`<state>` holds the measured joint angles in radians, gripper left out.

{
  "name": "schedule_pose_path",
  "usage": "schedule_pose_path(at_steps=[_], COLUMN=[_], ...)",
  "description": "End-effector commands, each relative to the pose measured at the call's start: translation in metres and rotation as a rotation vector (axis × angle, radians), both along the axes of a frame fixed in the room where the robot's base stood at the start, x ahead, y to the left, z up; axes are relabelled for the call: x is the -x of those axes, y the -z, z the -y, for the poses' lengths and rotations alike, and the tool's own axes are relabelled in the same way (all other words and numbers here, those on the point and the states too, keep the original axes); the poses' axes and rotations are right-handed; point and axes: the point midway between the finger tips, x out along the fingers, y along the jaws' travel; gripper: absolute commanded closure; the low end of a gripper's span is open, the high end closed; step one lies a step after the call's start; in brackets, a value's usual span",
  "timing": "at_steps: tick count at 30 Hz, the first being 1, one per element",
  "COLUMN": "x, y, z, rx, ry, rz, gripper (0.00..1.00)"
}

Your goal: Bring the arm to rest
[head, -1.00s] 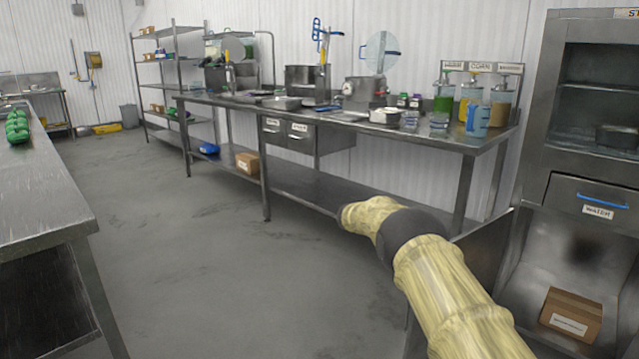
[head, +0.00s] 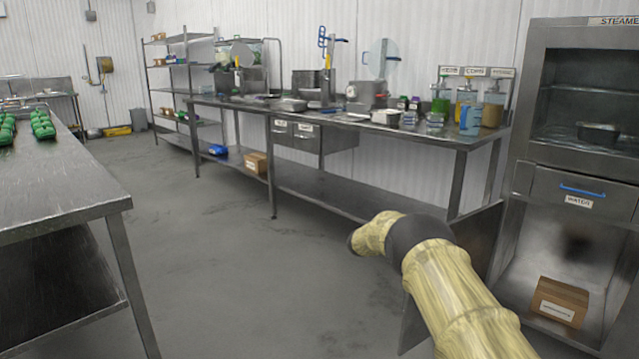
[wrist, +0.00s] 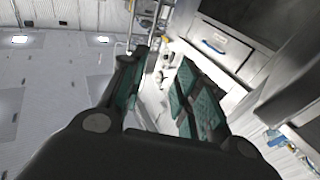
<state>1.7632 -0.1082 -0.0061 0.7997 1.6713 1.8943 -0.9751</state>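My arm (head: 455,285), in a pale yellow sleeve with a dark joint, reaches in from the lower right of the head view. It is bent in front of the long steel table, over the floor side. My gripper does not show in the head view. In the wrist view my gripper (wrist: 160,72) has its two teal-padded fingers apart, with nothing between them. The wrist view is tilted, with wall, ceiling lights and steel cabinet fronts behind the fingers.
A long steel table (head: 350,208) with pots and dispensers stands along the back wall. A steamer cabinet (head: 525,180) is at the right, close to my arm. A steel counter (head: 70,190) with green items (head: 42,124) is at the left. The floor (head: 220,270) between is clear.

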Motion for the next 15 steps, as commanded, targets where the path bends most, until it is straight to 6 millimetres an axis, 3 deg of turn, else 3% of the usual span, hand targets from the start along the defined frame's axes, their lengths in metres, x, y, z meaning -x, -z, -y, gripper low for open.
schedule_pose_path(at_steps=[8, 15], x=[0.001, 0.018], y=[0.075, 0.185], z=[0.022, 0.033], rx=[0.083, 0.077], ry=[-0.226, -0.561], rz=[-0.086, -0.232], gripper=[0.68, 0.68])
